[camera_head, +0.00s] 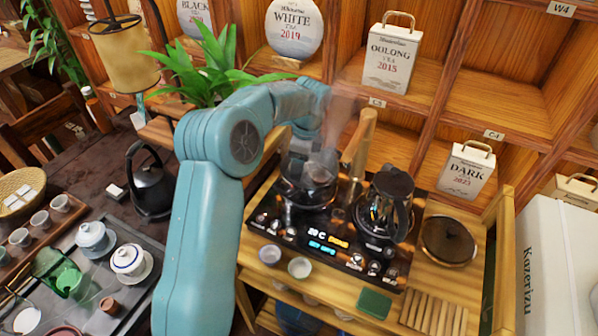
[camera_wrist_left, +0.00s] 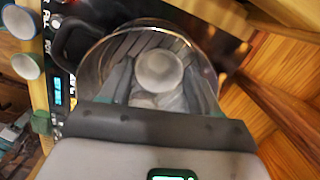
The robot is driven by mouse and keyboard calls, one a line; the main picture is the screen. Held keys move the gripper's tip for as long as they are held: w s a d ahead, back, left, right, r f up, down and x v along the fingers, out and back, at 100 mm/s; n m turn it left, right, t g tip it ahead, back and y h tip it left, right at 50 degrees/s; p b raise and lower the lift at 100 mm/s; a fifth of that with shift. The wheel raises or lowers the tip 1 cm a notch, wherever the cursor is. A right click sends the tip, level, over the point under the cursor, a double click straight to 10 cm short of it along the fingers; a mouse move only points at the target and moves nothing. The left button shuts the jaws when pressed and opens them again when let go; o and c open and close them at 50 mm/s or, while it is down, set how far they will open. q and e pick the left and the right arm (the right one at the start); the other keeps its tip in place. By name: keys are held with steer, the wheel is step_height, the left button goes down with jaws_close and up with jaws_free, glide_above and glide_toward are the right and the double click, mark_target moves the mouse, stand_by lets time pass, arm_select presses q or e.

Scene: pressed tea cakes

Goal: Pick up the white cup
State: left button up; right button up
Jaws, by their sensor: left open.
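Two small white cups, one (camera_head: 270,254) left of the other (camera_head: 299,267), stand on the front edge of the wooden cart in the head view. Two cups also show at the left edge of the left wrist view, one (camera_wrist_left: 18,22) above the other (camera_wrist_left: 26,66). My left gripper (camera_head: 308,165) is open over the glass pot (camera_head: 306,194) on the left of the black stove, away from these cups. In the wrist view its fingers (camera_wrist_left: 160,80) stand on either side of a pale round thing (camera_wrist_left: 158,70); I cannot tell if it is a lid knob or a cup.
A dark kettle (camera_head: 386,200) stands on the stove's right side. A wooden post (camera_head: 360,145) rises close right of my gripper. A dark round lid (camera_head: 448,242) and a green block (camera_head: 374,304) lie on the cart. Tea cups (camera_head: 40,220) and lidded bowls (camera_head: 128,258) are at left.

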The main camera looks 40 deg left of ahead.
arm_select(q)
steer(key=shift+f, duration=0.4)
steer(key=shift+s, duration=0.2)
steer(key=shift+c, duration=0.3)
steer(key=shift+w+f, duration=0.1)
steer(key=c, duration=0.5)
steer(key=shift+c, duration=0.6)
